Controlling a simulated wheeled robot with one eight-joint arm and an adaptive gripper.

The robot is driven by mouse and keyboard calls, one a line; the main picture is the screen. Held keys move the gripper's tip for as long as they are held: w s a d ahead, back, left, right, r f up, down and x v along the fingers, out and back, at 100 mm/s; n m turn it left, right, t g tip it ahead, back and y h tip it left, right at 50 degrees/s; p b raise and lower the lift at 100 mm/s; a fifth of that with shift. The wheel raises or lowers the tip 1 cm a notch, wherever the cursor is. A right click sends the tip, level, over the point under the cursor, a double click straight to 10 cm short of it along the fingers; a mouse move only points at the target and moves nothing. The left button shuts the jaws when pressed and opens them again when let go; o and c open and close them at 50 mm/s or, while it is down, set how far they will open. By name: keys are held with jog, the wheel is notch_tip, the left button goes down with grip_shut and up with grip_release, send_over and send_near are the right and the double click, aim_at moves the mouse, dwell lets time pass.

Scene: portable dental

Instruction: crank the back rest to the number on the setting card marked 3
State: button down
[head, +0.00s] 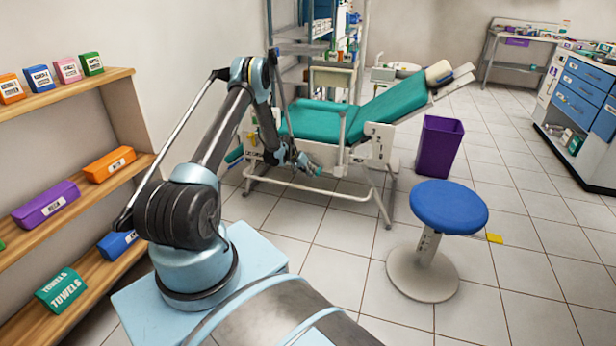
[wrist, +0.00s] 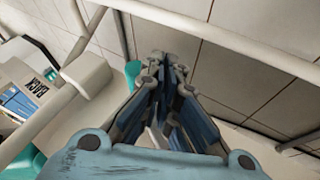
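The dental chair (head: 385,105) has teal cushions on a white frame, with its back rest tilted up to the right. My gripper (head: 308,168) is low beside the near side of the chair frame. In the wrist view my gripper (wrist: 166,62) has its fingers drawn together, with nothing visible between them. A teal knob (wrist: 133,72), perhaps part of a crank, shows just left of the fingers; contact cannot be told. A panel marked BACK (wrist: 42,85) is at the left of the wrist view. No setting card marked 3 can be read.
A blue stool (head: 449,207) and a purple bin (head: 439,145) stand to the right of the chair. A yellow piece (head: 495,238) is by the stool. Wooden shelves (head: 60,95) with labelled boxes are at left. Tiled floor is open in front of the chair.

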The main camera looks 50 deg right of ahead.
jog(key=shift+s+d+r, duration=0.15)
jog(key=shift+s+r, duration=0.1)
jog(key=shift+s, duration=0.15)
jog(key=shift+s+d+r, duration=0.1)
jog(key=shift+r, duration=0.3)
dwell(2.1)
